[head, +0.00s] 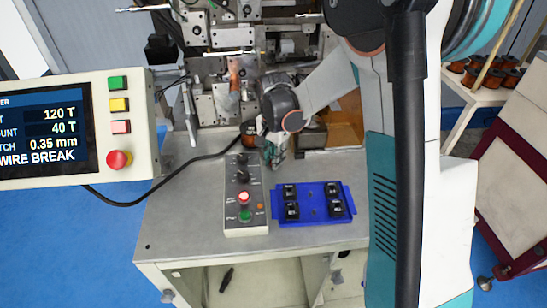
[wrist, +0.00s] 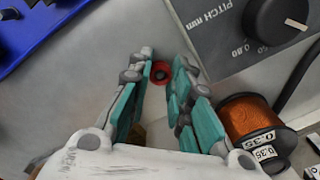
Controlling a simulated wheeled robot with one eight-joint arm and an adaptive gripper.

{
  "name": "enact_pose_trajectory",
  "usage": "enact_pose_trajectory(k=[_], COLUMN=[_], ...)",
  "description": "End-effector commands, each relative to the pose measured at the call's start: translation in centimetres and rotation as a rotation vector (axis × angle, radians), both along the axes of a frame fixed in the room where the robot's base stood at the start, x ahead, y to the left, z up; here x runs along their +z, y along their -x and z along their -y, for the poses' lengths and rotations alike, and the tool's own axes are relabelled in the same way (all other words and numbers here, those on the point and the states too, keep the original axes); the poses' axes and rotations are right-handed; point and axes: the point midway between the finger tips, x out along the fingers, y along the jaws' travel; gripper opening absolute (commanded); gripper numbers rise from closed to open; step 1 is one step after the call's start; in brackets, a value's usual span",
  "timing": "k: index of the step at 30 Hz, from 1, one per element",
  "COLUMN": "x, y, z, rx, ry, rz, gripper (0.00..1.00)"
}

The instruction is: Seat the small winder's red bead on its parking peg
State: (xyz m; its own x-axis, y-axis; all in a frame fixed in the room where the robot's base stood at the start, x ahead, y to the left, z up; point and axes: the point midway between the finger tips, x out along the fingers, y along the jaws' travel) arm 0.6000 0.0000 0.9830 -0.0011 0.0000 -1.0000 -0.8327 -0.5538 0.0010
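The red bead (wrist: 160,68), a small red ring with a dark centre, shows in the wrist view between the fingertips of my gripper (wrist: 163,62). The two teal-padded fingers are apart, one on each side of the bead. A narrow gap shows on the right finger's side; whether the left tip touches the bead I cannot tell. The bead appears to be at the grey bench top. I cannot make out the parking peg in either view.
The control box (head: 233,213) with knobs and buttons stands left of my gripper; its pitch knob (wrist: 277,20) is close in the wrist view. A copper wire spool (wrist: 247,117) is near the right finger. A blue tray (head: 312,217) with several black parts lies in front.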

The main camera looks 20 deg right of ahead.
Motion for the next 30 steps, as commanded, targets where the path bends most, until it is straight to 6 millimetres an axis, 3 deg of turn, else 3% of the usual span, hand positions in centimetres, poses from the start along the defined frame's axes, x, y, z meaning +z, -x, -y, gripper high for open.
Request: enact_pose_trajectory(k=[1,3,17,30], x=[0.0,0.0,0.9,9.0], y=[0.0,0.0,0.0,0.0], z=[0.0,0.0,-0.1,0.0], rx=[0.000,0.000,0.001,0.000], ry=[0.000,0.000,-0.001,0.000], rz=[0.000,0.000,0.000,0.000], gripper=[0.32,0.42,0.42,0.42])
